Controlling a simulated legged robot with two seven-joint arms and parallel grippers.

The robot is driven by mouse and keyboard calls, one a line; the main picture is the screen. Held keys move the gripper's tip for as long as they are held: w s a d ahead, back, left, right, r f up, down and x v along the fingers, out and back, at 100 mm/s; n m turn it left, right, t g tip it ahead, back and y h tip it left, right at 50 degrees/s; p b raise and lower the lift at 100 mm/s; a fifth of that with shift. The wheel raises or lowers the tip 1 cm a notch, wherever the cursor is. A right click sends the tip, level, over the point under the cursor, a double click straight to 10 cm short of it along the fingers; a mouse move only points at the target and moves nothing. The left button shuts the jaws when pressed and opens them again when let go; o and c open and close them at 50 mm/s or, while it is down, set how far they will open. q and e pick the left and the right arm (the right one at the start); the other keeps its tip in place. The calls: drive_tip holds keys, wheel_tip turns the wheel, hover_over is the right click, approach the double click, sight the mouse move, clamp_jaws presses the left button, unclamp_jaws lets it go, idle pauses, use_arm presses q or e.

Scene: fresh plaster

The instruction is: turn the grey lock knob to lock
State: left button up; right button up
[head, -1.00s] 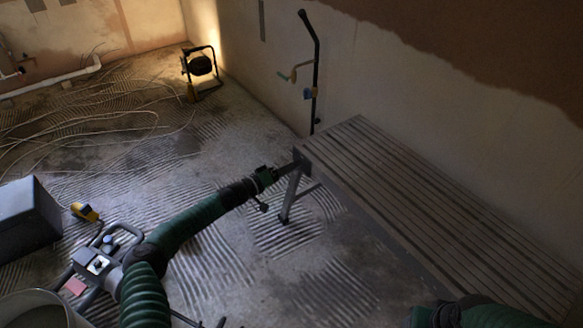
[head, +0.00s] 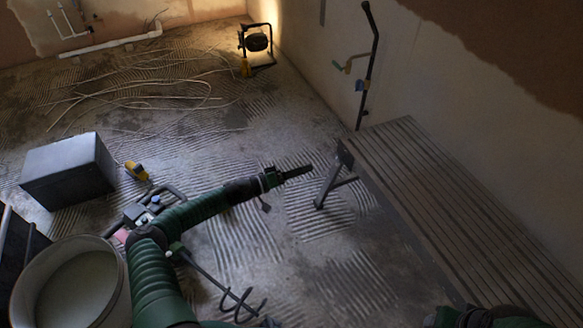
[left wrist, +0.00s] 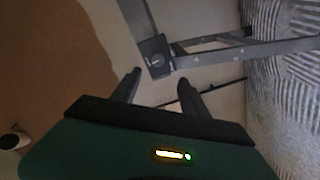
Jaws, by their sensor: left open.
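The grey lock knob (left wrist: 156,60) appears as a small round shape on a dark square plate at the bench's end in the left wrist view. In the head view that dark end plate (head: 345,154) sits at the top of the bench leg, but the knob's detail is too small to make out. My left gripper (head: 310,169) is just left of the plate, apart from it. In the left wrist view my left gripper (left wrist: 158,88) has its fingers spread with nothing between them, and the knob lies beyond the fingertips. The knob's turned position is unclear.
The slatted bench (head: 450,205) runs along the right wall. A work lamp (head: 257,42), loose cables, a grey box (head: 68,172), a yellow tool (head: 137,171) and a bucket (head: 112,262) are on the floor. Part of my right arm shows at the bottom right.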

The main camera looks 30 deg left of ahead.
use_arm(q)
drive_tip(key=v, duration=0.4)
drive_tip(key=shift+s+a+f+p, duration=0.1)
drive_tip(key=shift+p, duration=0.3)
use_arm(e)
drive_tip(key=shift+r, duration=0.75)
